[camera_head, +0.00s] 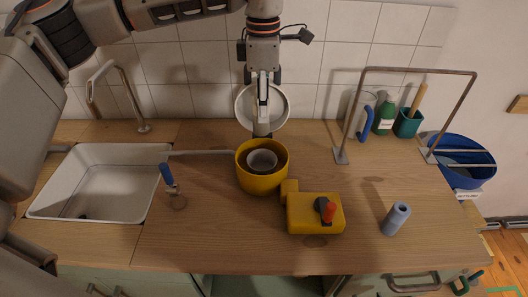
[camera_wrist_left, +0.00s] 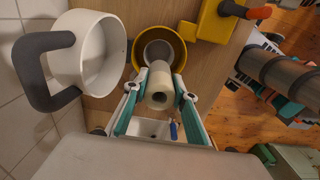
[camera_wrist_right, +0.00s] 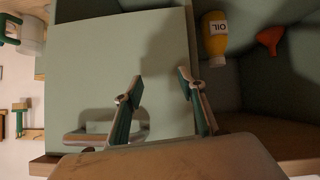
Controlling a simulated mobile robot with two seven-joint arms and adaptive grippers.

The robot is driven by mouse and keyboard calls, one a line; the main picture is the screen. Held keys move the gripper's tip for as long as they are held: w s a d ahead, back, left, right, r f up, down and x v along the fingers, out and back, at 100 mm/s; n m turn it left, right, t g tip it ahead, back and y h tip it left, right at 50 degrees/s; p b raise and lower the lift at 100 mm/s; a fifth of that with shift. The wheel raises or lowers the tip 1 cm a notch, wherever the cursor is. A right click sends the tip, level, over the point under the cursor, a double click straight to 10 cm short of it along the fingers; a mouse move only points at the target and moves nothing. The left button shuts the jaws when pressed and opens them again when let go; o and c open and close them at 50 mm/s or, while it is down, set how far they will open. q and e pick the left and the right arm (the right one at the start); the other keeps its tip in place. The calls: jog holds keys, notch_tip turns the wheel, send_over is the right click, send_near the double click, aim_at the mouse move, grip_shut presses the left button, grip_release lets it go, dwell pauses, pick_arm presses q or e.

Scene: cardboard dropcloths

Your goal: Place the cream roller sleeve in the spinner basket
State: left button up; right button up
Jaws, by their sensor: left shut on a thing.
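The cream roller sleeve (camera_wrist_left: 161,86) is between the fingers of my left gripper (camera_wrist_left: 160,98) in the left wrist view, its open end facing the camera. My left gripper (camera_head: 262,104) is shut on it and points down just behind and above the yellow bowl (camera_head: 262,188) in the head view. A grey cup-like basket (camera_head: 262,160), probably the spinner basket, sits inside the bowl. It also shows beyond the sleeve in the left wrist view (camera_wrist_left: 163,49), partly hidden. My right gripper (camera_wrist_right: 160,85) is open and empty before a pale green panel.
A white pot (camera_head: 276,98) stands behind the bowl. A yellow box with a red knob (camera_head: 315,212) and a blue-grey sleeve (camera_head: 396,219) are to the right. A sink (camera_head: 100,150) is left. A metal frame (camera_head: 420,70) stands at right. A yellow oil bottle (camera_wrist_right: 214,38) shows in the right wrist view.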

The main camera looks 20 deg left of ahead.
pick_arm(q)
jog(key=shift+w+f+p, duration=0.15)
jog(key=shift+f+p, duration=0.55)
jog(key=shift+f, duration=6.65)
pick_arm(e)
jog(key=shift+s+d+f, duration=0.15)
jog(key=shift+d, duration=0.5)
pick_arm(q)
jog(key=o, duration=0.5)
jog(key=shift+f, duration=0.15)
jog(key=shift+c, duration=0.2)
jog(key=o, duration=0.4)
pick_arm(e)
jog(key=shift+r, duration=0.2)
